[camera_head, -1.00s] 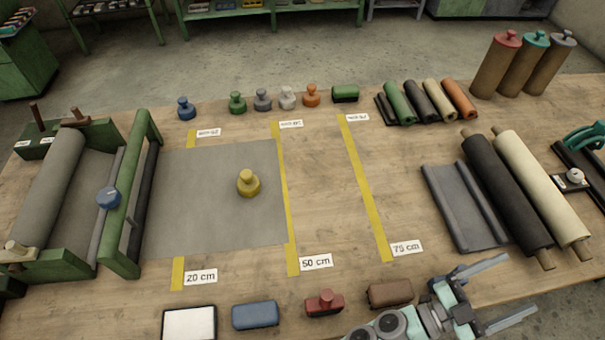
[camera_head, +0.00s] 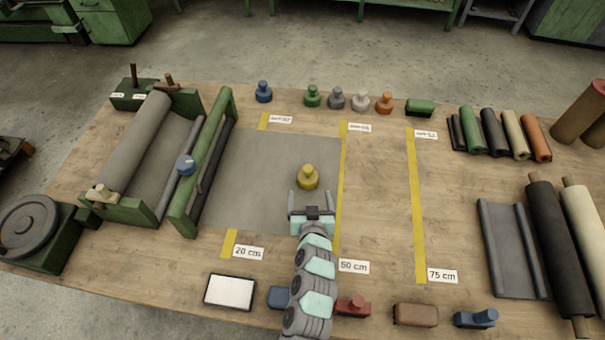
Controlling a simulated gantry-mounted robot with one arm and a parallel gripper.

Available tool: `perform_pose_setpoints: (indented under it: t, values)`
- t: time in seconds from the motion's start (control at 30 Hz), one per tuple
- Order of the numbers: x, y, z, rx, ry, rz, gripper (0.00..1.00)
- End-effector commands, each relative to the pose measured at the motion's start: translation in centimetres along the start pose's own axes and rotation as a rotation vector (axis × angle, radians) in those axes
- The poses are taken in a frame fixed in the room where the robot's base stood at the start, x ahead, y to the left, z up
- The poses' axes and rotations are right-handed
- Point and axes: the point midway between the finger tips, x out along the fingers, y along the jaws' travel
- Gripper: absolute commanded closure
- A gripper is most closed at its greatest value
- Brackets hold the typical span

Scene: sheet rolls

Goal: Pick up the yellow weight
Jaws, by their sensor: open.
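The yellow weight (camera_head: 308,177) stands upright on the grey sheet (camera_head: 250,165), near the sheet's right edge, to the left of the yellow 50 cm tape line (camera_head: 343,190). It is a round base with a knob on top. My gripper (camera_head: 312,198) is open and empty. In the picture it is just below the weight, with its two fingers pointing toward it, one to each side of its line. The fingers do not reach around the weight. The height of the gripper above the sheet is hard to tell.
The green roller frame (camera_head: 205,165) stands left. Several coloured weights, such as the orange one (camera_head: 384,104), line the back. A white pad (camera_head: 230,291), a blue block (camera_head: 280,297) and a red stamp-like piece (camera_head: 353,306) lie in front. Rolls (camera_head: 560,260) fill the right.

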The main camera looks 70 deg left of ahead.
Motion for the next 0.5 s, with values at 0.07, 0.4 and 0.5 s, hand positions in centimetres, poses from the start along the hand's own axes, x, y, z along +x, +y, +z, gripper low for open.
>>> perform_pose_setpoints:
  t: [0.07,0.4,0.5]
  values:
    - [0.5,-0.1,0.1,-0.003,-0.004,-0.001,0.14]
    - [5.0,0.0,0.0,-0.001,-0.003,0.000,0.14]
    - [5.6,0.0,0.0,-0.002,-0.002,0.000,0.14]
